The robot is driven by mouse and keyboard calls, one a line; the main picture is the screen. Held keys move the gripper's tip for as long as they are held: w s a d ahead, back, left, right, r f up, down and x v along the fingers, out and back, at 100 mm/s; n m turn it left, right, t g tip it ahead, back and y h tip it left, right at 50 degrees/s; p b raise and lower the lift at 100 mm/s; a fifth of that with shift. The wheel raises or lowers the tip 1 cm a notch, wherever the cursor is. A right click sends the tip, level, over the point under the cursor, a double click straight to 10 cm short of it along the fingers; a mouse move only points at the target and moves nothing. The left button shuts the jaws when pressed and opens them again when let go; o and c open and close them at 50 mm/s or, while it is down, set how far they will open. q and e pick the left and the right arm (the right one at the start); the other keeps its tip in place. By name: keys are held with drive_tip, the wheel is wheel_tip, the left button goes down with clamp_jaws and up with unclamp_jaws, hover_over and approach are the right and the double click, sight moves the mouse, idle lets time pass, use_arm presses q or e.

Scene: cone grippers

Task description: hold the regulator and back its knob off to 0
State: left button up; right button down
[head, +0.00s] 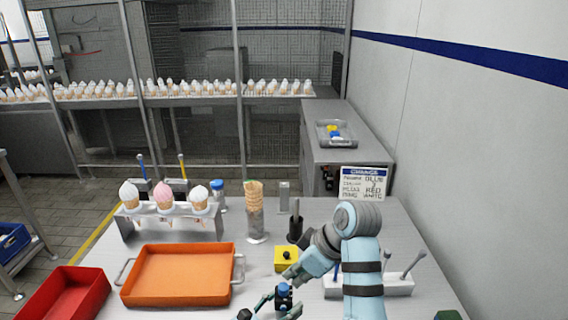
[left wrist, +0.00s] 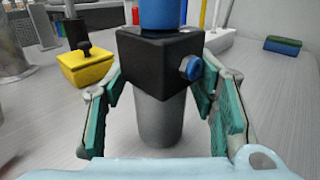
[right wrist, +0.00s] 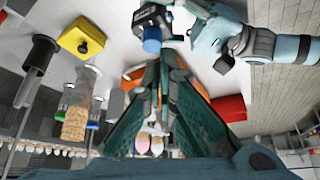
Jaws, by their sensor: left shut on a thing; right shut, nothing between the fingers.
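The regulator (head: 284,291) is near the front edge of the table in the head view. In the left wrist view it is a black block (left wrist: 158,62) with a blue knob (left wrist: 163,14) on top, a blue side fitting and a grey cylinder below. My left gripper (head: 283,304) is shut on it, one teal finger on each side. The regulator looks upright. My right gripper (head: 288,276) is shut and empty, just above the knob. In the right wrist view its closed fingertips (right wrist: 167,56) are close to the knob (right wrist: 152,40); contact cannot be told. Knob markings are not readable.
A yellow block (head: 286,256) with a black top stands behind the regulator. An orange tray (head: 180,276) and a red bin (head: 66,294) lie left. A cone stand (head: 170,226) and cone holder (head: 255,222) stand behind. A white tool rack (head: 398,285) is right, beside my right arm.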

sight(286, 296)
wheel_tip(286, 296, down, 6)
drive_tip(key=w+d, duration=0.1)
drive_tip(key=w, duration=0.1)
idle(0.5)
drive_tip(key=shift+a, duration=0.3)
idle(0.6)
drive_tip(key=shift+s+a, duration=0.15)
drive_tip(key=shift+s, duration=0.15)
drive_tip(key=shift+s+a, duration=0.25)
drive_tip(key=shift+s, duration=0.2)
drive_tip(key=shift+s+a, duration=0.1)
idle(0.4)
